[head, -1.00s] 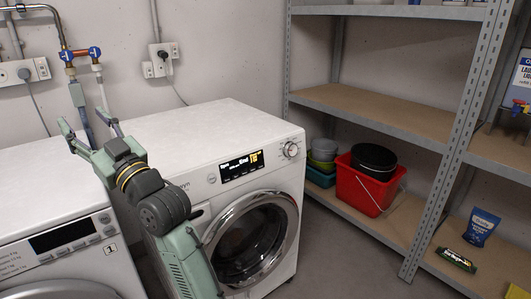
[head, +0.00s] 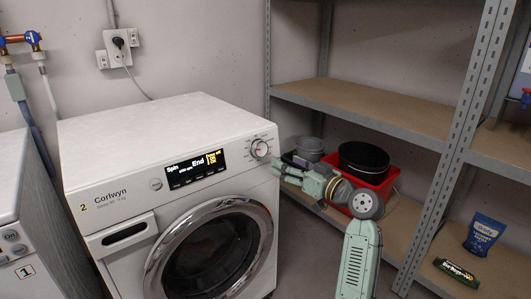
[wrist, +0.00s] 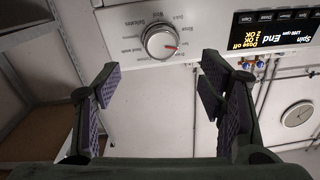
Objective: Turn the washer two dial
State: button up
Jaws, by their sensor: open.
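Washer two (head: 118,225), a white front-loader marked with a 2 and Corlwyn, stands left of centre in the head view. Its dial (head: 260,148) is a round silver knob at the right end of the control panel. My gripper (head: 280,174) is at the washer's front right corner, just below and right of the dial. In the wrist view the dial (wrist: 161,42) shows upside down, with a red-orange pointer mark. My gripper's fingers (wrist: 160,84) are spread wide and empty, with the dial seen beyond and between them, apart from both.
Washer one (head: 20,225) stands at the left. Floor space lies between washer and shelves.

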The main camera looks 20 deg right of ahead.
aim_at(262, 150)
jog(key=p+x, duration=0.1)
jog(key=x, duration=0.9)
jog(key=shift+a, duration=0.1)
jog(key=shift+c, duration=0.4)
jog(key=shift+r, duration=0.1)
jog(key=c, duration=1.1)
